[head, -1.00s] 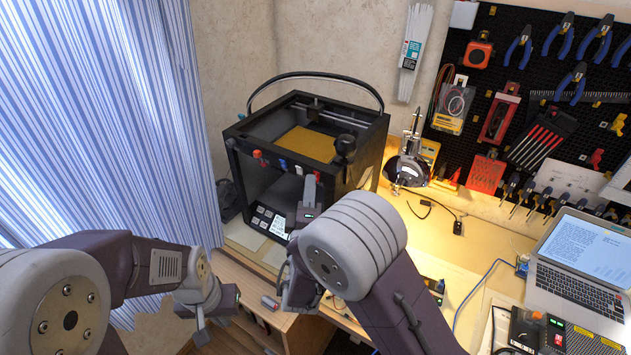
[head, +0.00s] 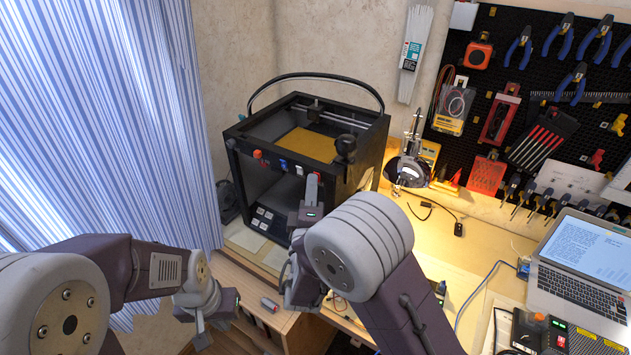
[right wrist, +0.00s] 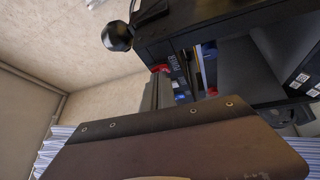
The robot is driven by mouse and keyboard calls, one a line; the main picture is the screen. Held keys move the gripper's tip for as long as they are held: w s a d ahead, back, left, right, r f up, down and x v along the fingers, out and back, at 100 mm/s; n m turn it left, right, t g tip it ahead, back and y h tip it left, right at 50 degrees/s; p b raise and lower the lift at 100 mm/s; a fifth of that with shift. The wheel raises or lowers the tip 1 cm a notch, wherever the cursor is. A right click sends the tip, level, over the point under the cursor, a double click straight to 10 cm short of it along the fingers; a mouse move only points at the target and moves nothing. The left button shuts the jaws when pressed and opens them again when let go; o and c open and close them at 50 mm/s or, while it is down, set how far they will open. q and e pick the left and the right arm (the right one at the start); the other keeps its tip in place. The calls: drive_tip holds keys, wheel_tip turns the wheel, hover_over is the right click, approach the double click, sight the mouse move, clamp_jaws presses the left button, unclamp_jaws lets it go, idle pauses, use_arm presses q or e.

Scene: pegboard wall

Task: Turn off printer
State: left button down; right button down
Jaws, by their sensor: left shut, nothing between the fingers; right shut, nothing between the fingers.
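The printer (head: 345,170) is a black open-framed box with an orange bed, standing on the bench in the head view. Small coloured parts line its front top edge. My right gripper (head: 312,186) is shut and empty, pointing up at the front right of the top edge. In the right wrist view its fingers (right wrist: 160,88) end at a small red part beside a "POWER" label (right wrist: 177,66); whether they touch it I cannot tell. My left gripper (head: 204,338) is shut and empty, low and away from the printer.
A blue striped curtain (head: 105,110) hangs at the left. A soldering stand and lamp (head: 408,168) are right of the printer. A laptop (head: 580,265) and several boxes and cables fill the bench's right side. A tool pegboard (head: 540,85) covers the wall behind.

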idle(0.9)
drive_tip(key=shift+s+a+r+b, duration=0.1)
drive_tip(key=shift+s+r+b, duration=0.05)
drive_tip(key=shift+s+b, duration=0.15)
drive_tip(key=shift+a, duration=0.15)
drive_tip(key=s+a+r, duration=0.1)
drive_tip(key=s, duration=0.1)
drive_tip(key=s+a+r, duration=0.1)
drive_tip(key=shift+s+a+r, duration=0.1)
drive_tip(key=shift+s+a, duration=0.2)
drive_tip(key=shift+s, duration=0.05)
drive_tip(key=shift+d, duration=0.1)
idle(0.3)
